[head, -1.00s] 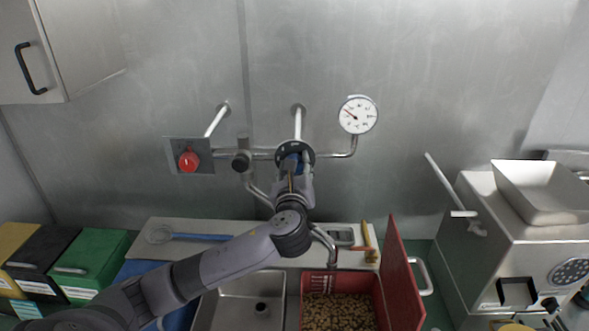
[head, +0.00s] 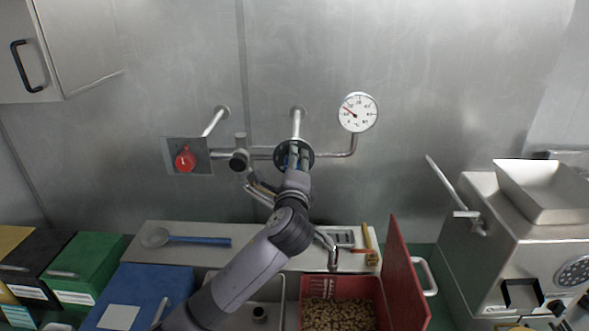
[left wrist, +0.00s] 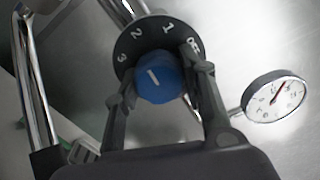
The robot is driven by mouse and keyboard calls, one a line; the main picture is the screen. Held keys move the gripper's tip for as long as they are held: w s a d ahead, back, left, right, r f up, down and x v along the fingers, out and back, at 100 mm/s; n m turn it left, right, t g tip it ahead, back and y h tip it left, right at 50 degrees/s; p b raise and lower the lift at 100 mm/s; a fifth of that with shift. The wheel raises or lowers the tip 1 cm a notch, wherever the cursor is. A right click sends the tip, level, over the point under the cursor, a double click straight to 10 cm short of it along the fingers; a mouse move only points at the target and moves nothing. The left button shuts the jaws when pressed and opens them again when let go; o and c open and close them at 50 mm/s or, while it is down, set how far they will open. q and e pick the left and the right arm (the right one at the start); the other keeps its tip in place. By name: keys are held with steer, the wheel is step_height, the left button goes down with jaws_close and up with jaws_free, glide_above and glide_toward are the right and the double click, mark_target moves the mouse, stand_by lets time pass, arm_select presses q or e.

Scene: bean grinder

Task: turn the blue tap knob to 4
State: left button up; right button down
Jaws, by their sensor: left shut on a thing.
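The blue tap knob (left wrist: 157,80) sits at the centre of a black dial (left wrist: 150,38) marked OFF, 1, 2 and 3 in the left wrist view. The knob's white line slants up and left, towards the gap between 2 and 3. The 4 is not visible; a finger and the knob cover the lower dial. My left gripper (left wrist: 154,82) is shut on the knob, one finger on each side. In the head view my left gripper (head: 298,160) reaches up to the dial (head: 294,147) and mostly hides the knob. My right gripper is not in view.
A red knob (head: 185,159) on a grey plate is left on the pipework. A gauge (head: 358,112) hangs to the right. Below are a sink, a red bin of beans (head: 338,314) with its lid raised, and a blue box (head: 135,297). A grinder (head: 530,240) stands right.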

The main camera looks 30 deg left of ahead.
arm_select(q)
steer(key=n+b, duration=0.1)
steer(key=n, duration=0.3)
steer(key=shift+f+n, duration=0.1)
steer(key=shift+n, duration=0.3)
steer(key=n+b, duration=0.1)
steer(key=n, duration=0.2)
steer(key=shift+n, duration=0.3)
steer(key=n+b, duration=0.1)
steer(key=n, duration=0.3)
steer(key=shift+n+b, duration=0.3)
steer(key=shift+n, duration=1.9)
steer(key=o, duration=1.2)
steer(key=shift+s+r, duration=0.1)
steer(key=shift+r, duration=0.1)
